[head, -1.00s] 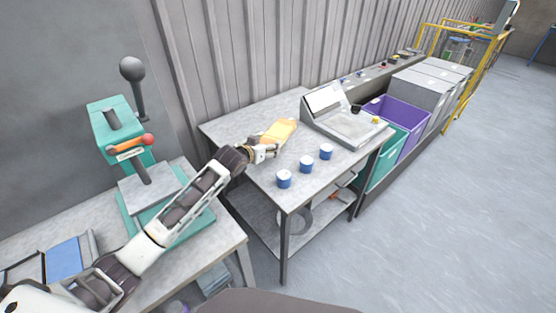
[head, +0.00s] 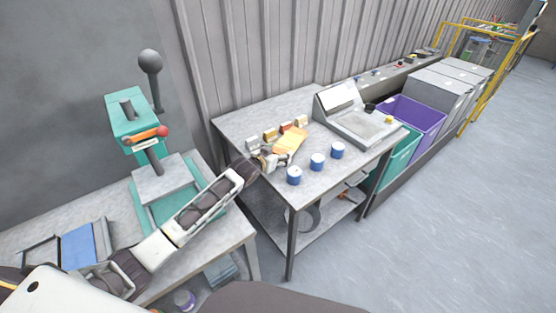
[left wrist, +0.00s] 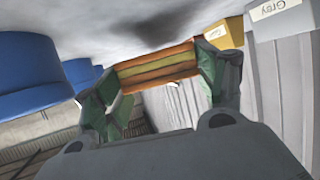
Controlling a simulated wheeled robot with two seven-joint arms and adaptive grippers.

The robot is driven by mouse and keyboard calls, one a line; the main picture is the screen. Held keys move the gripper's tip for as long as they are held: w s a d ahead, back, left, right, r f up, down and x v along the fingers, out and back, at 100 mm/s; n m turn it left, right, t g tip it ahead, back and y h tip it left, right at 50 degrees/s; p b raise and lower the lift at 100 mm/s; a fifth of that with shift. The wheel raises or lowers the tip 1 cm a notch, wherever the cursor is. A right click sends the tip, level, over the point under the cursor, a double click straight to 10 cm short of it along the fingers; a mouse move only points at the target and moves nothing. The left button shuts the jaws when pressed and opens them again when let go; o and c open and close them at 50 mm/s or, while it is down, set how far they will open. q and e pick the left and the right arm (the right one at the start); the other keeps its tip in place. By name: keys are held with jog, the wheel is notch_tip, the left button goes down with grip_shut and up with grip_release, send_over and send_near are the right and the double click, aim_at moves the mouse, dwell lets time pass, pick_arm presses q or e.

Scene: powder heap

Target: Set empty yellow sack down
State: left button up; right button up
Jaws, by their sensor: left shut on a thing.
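The yellow-orange sack (head: 291,139) is flat and lies low over the middle table (head: 238,122), among small blocks and blue tins. My left gripper (head: 270,158) is shut on its near end. In the left wrist view the sack (left wrist: 156,68) shows as a folded orange and brown band between the fingers of my left gripper (left wrist: 155,82). The sack is very close to the grey tabletop; I cannot tell whether it touches. My right gripper does not show.
Several small labelled blocks (head: 270,135) stand in a row behind the sack. Three blue tins (head: 317,161) stand in front of it. A grey scale-like machine (head: 355,117) is to the right. A teal lever press (head: 135,120) stands on the left bench.

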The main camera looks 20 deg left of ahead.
pick_arm(q)
jog(key=shift+f, duration=1.45)
jog(key=o, duration=0.7)
jog(key=shift+f, duration=0.15)
jog(key=shift+o, duration=0.2)
jog(key=shift+s, duration=0.1)
jog(key=v, duration=1.2)
